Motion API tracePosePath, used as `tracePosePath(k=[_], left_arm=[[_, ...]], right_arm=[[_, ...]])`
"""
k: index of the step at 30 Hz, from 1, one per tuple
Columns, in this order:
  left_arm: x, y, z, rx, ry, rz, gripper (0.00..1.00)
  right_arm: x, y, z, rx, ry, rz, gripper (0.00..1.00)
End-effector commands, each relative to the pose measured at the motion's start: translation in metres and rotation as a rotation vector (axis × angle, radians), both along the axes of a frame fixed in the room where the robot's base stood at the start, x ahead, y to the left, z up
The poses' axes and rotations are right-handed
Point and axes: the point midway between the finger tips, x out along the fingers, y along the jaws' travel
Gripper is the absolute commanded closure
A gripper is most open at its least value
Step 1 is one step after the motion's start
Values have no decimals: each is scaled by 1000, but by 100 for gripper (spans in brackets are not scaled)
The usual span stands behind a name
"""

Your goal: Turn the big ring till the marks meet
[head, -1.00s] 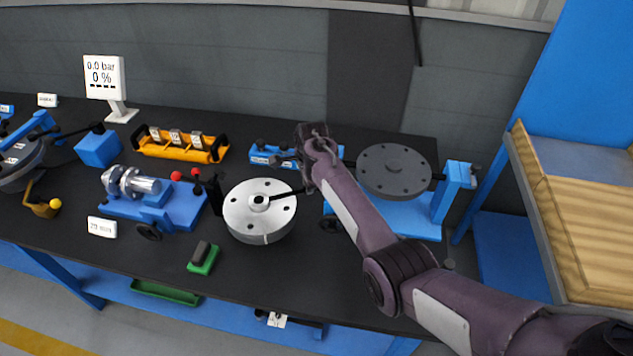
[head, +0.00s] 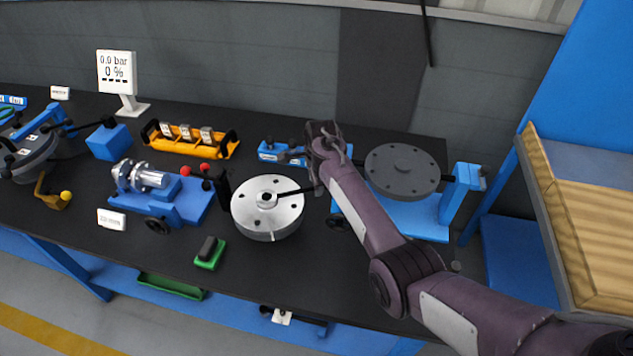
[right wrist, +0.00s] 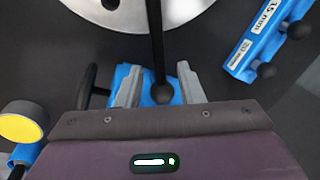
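The big ring is a round silver flange (head: 268,212) with several holes, a small hub in its middle and a pale line on its front side wall. A thin black bar (head: 295,192) reaches from the hub to my right gripper (head: 322,157). In the right wrist view, the bar (right wrist: 156,40) ends in a black ball between the two fingers of the gripper (right wrist: 160,90). The fingers stand apart, with gaps on both sides of the ball. A second mark cannot be made out. My left gripper is not in view.
A dark round plate (head: 402,170) on a blue stand lies right of my right arm. A blue fixture with a metal cylinder (head: 148,180) and red knobs stands left of the flange. A green-and-black block (head: 210,252) lies in front. The front table strip is mostly clear.

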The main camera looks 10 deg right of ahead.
Motion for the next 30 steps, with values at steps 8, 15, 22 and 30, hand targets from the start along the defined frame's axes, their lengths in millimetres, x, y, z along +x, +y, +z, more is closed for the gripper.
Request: tracePosePath(k=[8,15,22,30], left_arm=[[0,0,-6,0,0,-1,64],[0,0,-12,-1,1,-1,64],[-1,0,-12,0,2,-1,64],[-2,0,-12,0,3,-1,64]], right_arm=[[-7,-1,39,-1,-6,-1,66],[-13,-1,69,-1,-4,0,66],[-14,-1,74,0,-2,0,66],[-14,-1,74,0,-2,0,66]])
